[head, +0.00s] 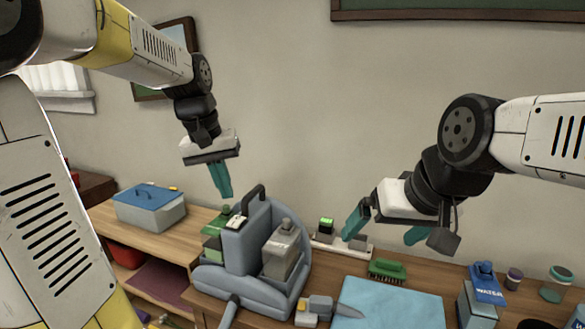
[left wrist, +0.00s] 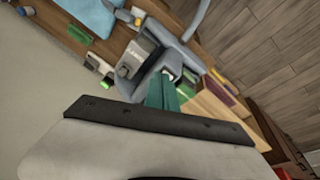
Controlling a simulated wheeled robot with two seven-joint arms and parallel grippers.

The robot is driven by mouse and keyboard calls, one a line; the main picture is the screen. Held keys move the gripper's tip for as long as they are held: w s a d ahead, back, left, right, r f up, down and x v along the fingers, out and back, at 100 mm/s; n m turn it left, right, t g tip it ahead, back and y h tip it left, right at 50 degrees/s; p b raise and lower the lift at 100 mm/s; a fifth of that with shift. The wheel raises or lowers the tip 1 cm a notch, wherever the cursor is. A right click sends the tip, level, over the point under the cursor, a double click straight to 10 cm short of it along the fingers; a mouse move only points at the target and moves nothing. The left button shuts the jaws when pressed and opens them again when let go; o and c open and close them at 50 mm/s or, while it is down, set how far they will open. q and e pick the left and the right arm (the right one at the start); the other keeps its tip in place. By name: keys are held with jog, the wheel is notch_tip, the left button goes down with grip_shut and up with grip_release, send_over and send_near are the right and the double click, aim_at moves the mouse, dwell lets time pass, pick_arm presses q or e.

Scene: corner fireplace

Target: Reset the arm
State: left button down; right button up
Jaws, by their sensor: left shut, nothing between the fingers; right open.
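My left gripper (head: 222,180) hangs in the air in the head view, in front of the wall and above the left end of the blue-grey caddy (head: 240,277). Its teal fingers are together and hold nothing. In the left wrist view its fingers (left wrist: 162,92) also show closed, with the caddy (left wrist: 185,58) beyond them. My right gripper (head: 386,232) is open, its two teal fingers wide apart, above the workbench behind the blue mat. Nothing shows between its fingers.
The caddy holds a grey bottle (head: 283,250) and green-and-white items. A green brush (head: 387,269), a blue mat (head: 390,304) and a WATER container (head: 483,296) are on the bench (head: 440,272). A blue-lidded box (head: 149,207) stands on the left shelf. Open air surrounds both grippers.

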pick_arm(q)
jog(key=s+d+f+m+t, duration=0.1)
jog(key=s+t, duration=0.3)
jog(key=s, duration=1.1)
jog(key=shift+d+m, duration=0.3)
jog(key=shift+d, duration=0.3)
notch_tip(320, 180, up, 4)
jog(key=n+g+y, duration=0.1)
jog(key=n+g, duration=0.4)
jog(key=n, duration=1)
send_over(238, 218)
jog(key=s, duration=0.2)
jog(key=shift+w+a+r, duration=0.1)
jog(key=shift+a+r, duration=0.05)
jog(key=shift+a, duration=0.2)
jog(key=f, duration=0.4)
jog(key=w+f, duration=0.1)
jog(key=f, duration=0.9)
jog(key=shift+w+d, duration=0.3)
